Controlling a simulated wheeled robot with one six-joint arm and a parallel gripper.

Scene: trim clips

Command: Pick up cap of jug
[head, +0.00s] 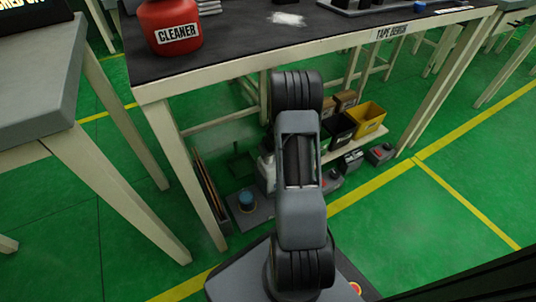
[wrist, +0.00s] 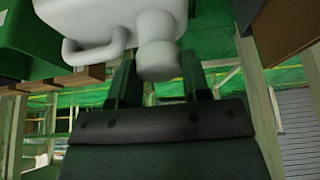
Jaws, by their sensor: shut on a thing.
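A white jug (wrist: 100,18) with a moulded handle fills the top of the wrist view. Its round pale cap (wrist: 158,58) sits between the two dark fingers of my gripper (wrist: 157,68), which is shut on it. The cap still looks in line with the jug's neck, and I cannot tell whether it is loose. In the head view the jug (head: 266,170) stands low under the table, partly behind my arm. My gripper is hidden there by the arm.
The dark tabletop (head: 230,55) with a red cleaner jug (head: 170,27) is above. Black and yellow bins (head: 369,117) sit on the low shelf at right. A blue-topped item (head: 247,200) is at left. Table legs flank the space. A green bin (wrist: 32,45) shows in the wrist view.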

